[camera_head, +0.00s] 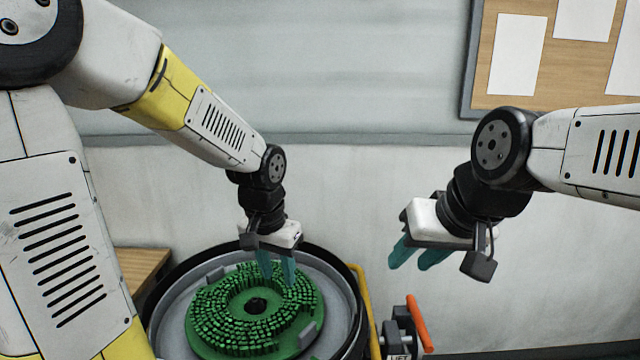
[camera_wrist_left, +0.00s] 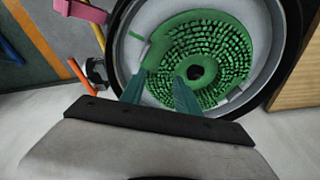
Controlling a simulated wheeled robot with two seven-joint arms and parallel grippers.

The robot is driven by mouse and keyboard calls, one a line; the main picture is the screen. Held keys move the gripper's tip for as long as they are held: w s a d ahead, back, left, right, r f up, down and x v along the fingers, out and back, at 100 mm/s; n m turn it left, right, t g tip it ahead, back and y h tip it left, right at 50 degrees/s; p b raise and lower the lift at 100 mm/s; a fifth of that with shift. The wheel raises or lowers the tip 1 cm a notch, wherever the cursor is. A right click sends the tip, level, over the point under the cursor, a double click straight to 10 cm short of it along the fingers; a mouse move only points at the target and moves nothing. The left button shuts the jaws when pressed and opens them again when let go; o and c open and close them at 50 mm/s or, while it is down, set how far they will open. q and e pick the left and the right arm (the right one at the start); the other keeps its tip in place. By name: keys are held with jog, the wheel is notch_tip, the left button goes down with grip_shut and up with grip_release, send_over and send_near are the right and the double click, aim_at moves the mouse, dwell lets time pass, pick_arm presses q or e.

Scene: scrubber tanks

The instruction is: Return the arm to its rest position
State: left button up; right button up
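My left gripper (camera_head: 278,268) hangs over the round tank, its two teal fingers pointing down in front of the green brush disc (camera_head: 215,318). In the left wrist view the fingers (camera_wrist_left: 160,92) stand apart with nothing between them, and the green disc (camera_wrist_left: 210,50) lies beyond them. I cannot tell whether the fingertips touch the disc. My right gripper (camera_head: 412,254) is held up at the right, clear of the tank, its teal fingers pointing down and left. A gap shows between them and they hold nothing.
The tank has a black rim (camera_head: 352,290) and a grey inside. A yellow bar (camera_head: 366,300) and an orange handle (camera_head: 419,322) stand at its right side. A wooden surface (camera_head: 142,264) lies at its left. A wall and a pinboard (camera_head: 562,50) are behind.

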pick_arm(q)
jog(key=s+a+r+n+t+h, duration=0.1)
jog(key=s+a+r+n+t, duration=0.3)
jog(key=s+r, duration=0.7)
jog(key=shift+a+h, duration=0.3)
jog(key=shift+a, duration=0.35)
